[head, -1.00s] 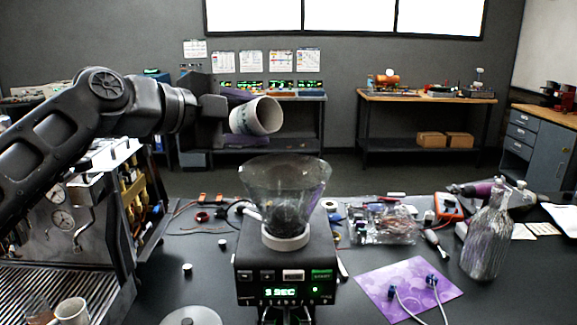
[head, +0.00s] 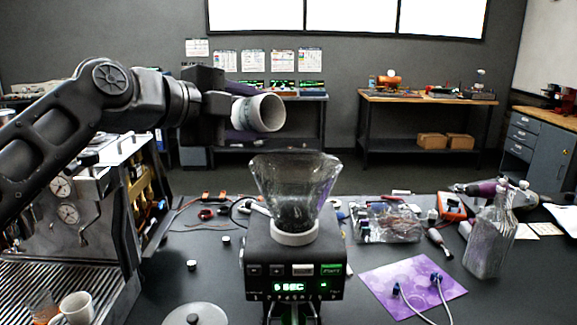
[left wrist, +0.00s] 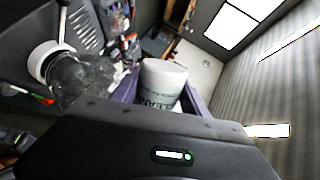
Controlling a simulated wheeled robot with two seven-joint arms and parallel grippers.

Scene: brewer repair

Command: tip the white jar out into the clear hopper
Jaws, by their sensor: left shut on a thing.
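The white jar (head: 260,112) is held up in the air by my left gripper (head: 240,113), tilted on its side with its open mouth facing right and toward the camera. In the left wrist view the jar (left wrist: 162,82) sits between the purple fingers (left wrist: 160,98), with dark lettering on its side. The clear hopper (head: 295,180) stands upright on the black grinder (head: 293,262), below and slightly right of the jar, apart from it. Dark matter shows low in the hopper. The hopper also shows in the left wrist view (left wrist: 80,78). My right gripper is not in view.
A steel espresso machine (head: 65,215) stands at the left with a white cup (head: 76,308) on it. A glass bottle (head: 490,235), a purple mat (head: 412,288) and bagged parts (head: 388,222) lie to the right of the grinder. Air above the hopper is clear.

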